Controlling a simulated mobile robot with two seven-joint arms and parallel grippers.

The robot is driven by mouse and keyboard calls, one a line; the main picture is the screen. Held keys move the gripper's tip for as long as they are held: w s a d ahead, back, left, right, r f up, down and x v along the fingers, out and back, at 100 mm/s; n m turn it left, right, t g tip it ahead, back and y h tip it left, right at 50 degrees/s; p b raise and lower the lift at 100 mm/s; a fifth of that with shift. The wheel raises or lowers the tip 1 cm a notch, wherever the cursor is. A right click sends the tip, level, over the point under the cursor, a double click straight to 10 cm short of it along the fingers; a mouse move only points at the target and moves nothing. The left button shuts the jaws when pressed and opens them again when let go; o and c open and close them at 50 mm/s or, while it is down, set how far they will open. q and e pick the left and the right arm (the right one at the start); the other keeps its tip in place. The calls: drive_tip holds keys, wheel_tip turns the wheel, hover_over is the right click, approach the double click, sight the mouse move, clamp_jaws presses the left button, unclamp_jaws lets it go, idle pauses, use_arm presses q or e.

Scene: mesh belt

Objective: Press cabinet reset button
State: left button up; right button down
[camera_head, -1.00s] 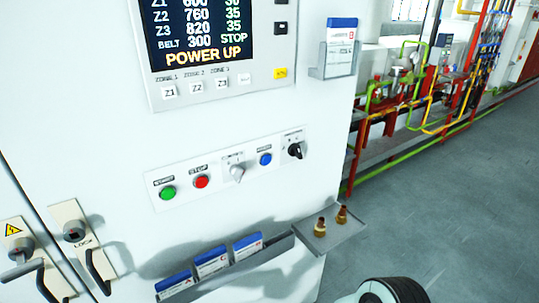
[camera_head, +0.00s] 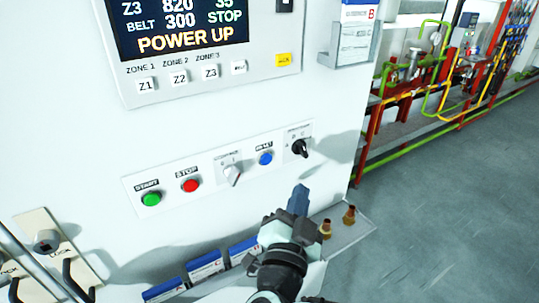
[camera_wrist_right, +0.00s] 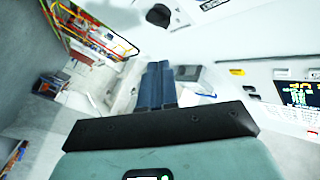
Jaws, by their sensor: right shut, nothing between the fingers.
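The blue reset button (camera_head: 265,158) sits on the white strip (camera_head: 130,200) on the cabinet front, between a grey selector knob (camera_head: 232,174) and a black rotary switch (camera_head: 300,148). My right gripper (camera_head: 299,192) is below and slightly right of the blue button, apart from it in the picture. Its fingers are shut and empty, tips pointing up toward the panel. In the right wrist view the closed fingers (camera_wrist_right: 158,85) show with a dark round knob (camera_wrist_right: 158,16) beyond them. My left gripper is not in view.
Green (camera_head: 151,199) and red (camera_head: 191,185) buttons sit left on the strip. A small shelf (camera_head: 352,232) with two brass fittings (camera_head: 348,214) and a rack of blue-white booklets (camera_head: 205,267) lie low near my right arm. The display (camera_head: 180,25) is above.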

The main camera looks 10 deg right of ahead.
sight(266, 159)
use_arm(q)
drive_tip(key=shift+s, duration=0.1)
use_arm(e)
drive_tip(key=shift+s, duration=0.15)
use_arm(q)
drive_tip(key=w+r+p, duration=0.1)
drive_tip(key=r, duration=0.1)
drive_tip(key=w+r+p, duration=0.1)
drive_tip(key=p, duration=0.1)
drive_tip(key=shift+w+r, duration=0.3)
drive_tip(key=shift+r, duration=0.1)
use_arm(e)
drive_tip(key=w+a, duration=0.3)
drive_tip(key=w, duration=0.5)
drive_tip(key=shift+w, duration=0.15)
drive_tip(key=shift+w+a, duration=0.1)
drive_tip(key=shift+w, duration=0.1)
idle(1.1)
drive_tip(key=shift+w+a, duration=0.1)
drive_tip(key=shift+w, duration=0.15)
